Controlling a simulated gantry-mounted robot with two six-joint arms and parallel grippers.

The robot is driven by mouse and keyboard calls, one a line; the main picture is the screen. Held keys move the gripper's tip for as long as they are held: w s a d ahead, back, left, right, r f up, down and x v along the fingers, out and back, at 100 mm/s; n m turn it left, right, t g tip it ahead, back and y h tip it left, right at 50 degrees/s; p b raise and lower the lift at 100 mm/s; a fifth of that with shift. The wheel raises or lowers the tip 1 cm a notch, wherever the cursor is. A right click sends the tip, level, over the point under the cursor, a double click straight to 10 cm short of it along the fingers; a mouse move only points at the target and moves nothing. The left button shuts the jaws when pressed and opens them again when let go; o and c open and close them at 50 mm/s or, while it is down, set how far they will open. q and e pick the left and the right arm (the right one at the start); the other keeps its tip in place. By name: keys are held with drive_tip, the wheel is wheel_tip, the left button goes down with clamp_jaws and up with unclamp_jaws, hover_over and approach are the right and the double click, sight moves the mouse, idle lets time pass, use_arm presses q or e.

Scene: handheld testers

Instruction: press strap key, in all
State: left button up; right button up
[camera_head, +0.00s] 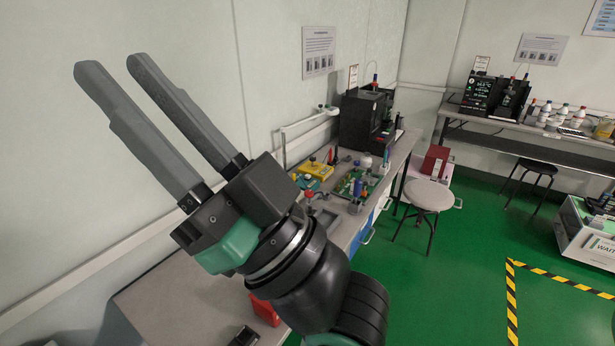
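My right gripper (115,68) is raised large in the left half of the head view, with its two grey fingers pointing up and left. The fingers are apart with nothing between them. It is in front of the wall, well above the bench, touching nothing. My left gripper is not in view. I cannot make out a strap key. A yellow device (316,170) sits on the bench behind my wrist. A small black object (243,337) lies at the bottom edge, partly cut off; I cannot tell what it is. My arm hides part of the bench.
The grey bench (165,300) runs along the wall, its near left part mostly clear. A red object (264,309) is partly behind my arm. A green board (357,184) and a black machine (366,118) stand farther back. A stool (428,195) stands on the green floor.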

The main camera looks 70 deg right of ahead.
clamp_jaws()
idle(1.4)
